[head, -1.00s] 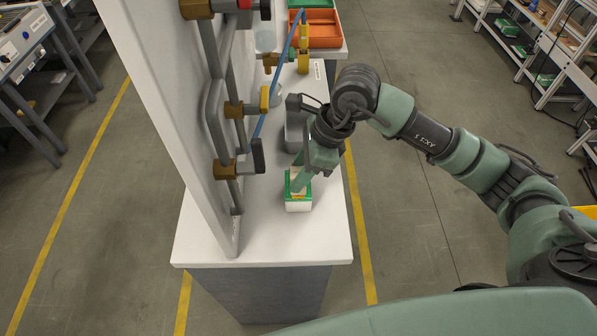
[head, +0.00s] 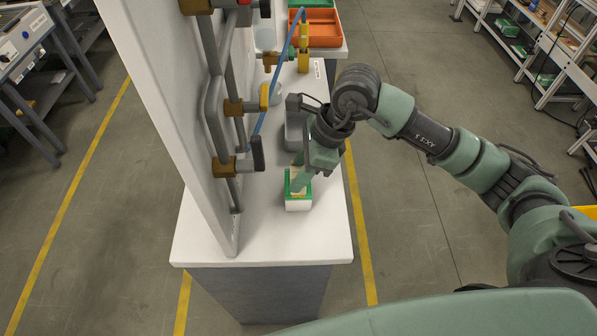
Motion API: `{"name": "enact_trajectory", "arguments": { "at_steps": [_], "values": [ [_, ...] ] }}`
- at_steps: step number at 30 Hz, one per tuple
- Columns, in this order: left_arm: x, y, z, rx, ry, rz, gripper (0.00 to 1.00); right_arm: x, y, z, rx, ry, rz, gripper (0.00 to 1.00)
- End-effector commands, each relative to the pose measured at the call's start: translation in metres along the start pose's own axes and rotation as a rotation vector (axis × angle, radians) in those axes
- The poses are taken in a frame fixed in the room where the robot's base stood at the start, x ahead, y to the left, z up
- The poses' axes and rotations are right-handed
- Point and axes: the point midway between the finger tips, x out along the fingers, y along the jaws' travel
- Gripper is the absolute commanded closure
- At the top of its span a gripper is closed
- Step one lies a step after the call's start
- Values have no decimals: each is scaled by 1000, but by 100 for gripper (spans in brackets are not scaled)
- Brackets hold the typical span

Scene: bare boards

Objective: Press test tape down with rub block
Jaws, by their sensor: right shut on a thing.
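My right gripper (head: 299,186) points down at the near part of the white bench top. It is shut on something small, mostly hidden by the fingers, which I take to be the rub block. The fingertips are at the top of a small white box with a green upper edge (head: 298,205). Whether the held thing touches the box or sits inside it, I cannot tell. I cannot make out the test tape. My left gripper is out of view.
A white upright panel (head: 165,110) with grey pipes and brass fittings (head: 224,168) stands close left of the gripper. A grey container (head: 295,132) is behind it. An orange tray (head: 324,30) lies at the far end. The bench's near end (head: 290,248) is clear.

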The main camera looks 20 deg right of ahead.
Motion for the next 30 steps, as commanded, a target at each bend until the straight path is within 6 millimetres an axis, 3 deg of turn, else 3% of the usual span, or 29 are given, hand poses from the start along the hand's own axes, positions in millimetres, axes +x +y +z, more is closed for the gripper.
{"name": "enact_trajectory", "arguments": {
  "at_steps": [5, 30],
  "values": [
    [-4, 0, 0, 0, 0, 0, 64, -4, 1, 1, 1, 4, 4, 100],
    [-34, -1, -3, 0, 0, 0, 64, -64, 0, 27, 0, 2, 1, 100]
  ]
}}
